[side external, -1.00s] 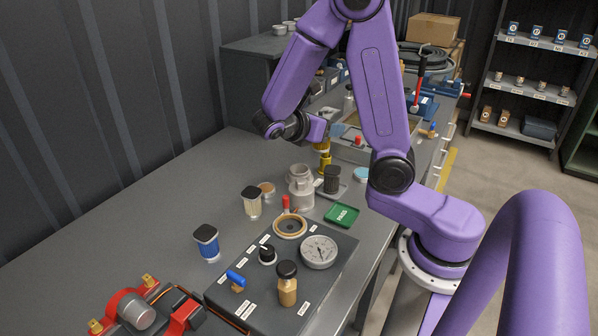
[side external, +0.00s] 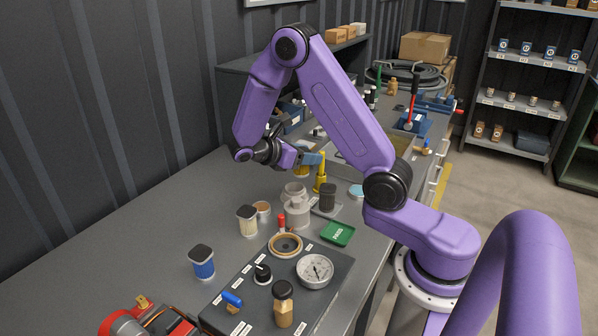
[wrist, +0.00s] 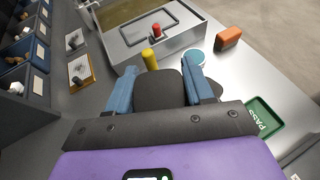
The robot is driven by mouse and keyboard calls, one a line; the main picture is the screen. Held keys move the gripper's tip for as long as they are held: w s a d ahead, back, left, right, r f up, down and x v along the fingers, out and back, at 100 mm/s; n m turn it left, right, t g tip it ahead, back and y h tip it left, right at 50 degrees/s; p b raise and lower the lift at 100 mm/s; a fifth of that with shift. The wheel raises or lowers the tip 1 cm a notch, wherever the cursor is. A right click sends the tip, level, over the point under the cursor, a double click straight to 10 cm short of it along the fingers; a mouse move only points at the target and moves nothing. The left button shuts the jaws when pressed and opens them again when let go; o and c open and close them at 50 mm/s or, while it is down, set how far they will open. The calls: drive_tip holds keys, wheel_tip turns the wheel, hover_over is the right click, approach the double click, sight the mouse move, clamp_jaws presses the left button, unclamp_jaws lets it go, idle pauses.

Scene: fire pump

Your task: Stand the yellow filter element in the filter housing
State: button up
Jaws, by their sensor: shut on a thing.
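My gripper (side external: 310,158), with blue fingers, is shut on the yellow filter element (side external: 302,171). A small part of its yellow body shows below the fingers in the side view. In the wrist view its dark end cap (wrist: 160,90) fills the space between the fingers and hides the body. The filter housing (side external: 297,207), a grey metal body with an open round top, stands upright on the bench. The element is held above the housing, slightly to its right in the side view. I cannot tell whether the two are exactly lined up. The housing is hidden in the wrist view.
A yellow post (side external: 322,168) and a dark cylinder (side external: 328,196) stand close right of the housing. A cream filter (side external: 247,222) and a blue filter (side external: 202,264) stand to the left. A green PASS tray (side external: 338,233) and gauge panel (side external: 275,278) lie in front.

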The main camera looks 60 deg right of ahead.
sight(299, 174)
drive_tip(key=shift+w+d+f, duration=0.2)
drive_tip(key=shift+w+f, duration=0.3)
drive_tip(key=shift+f, duration=0.65)
drive_tip(key=shift+w+d+f, duration=0.2)
drive_tip(key=shift+w+f, duration=0.25)
drive_tip(key=shift+f, duration=0.65)
drive_tip(key=shift+w+d+f, duration=0.2)
drive_tip(key=shift+w+f, duration=0.3)
drive_tip(key=shift+f, duration=0.65)
drive_tip(key=shift+f, duration=0.6)
drive_tip(key=o, duration=1)
drive_tip(key=shift+o, duration=0.2)
drive_tip(key=shift+r, duration=0.1)
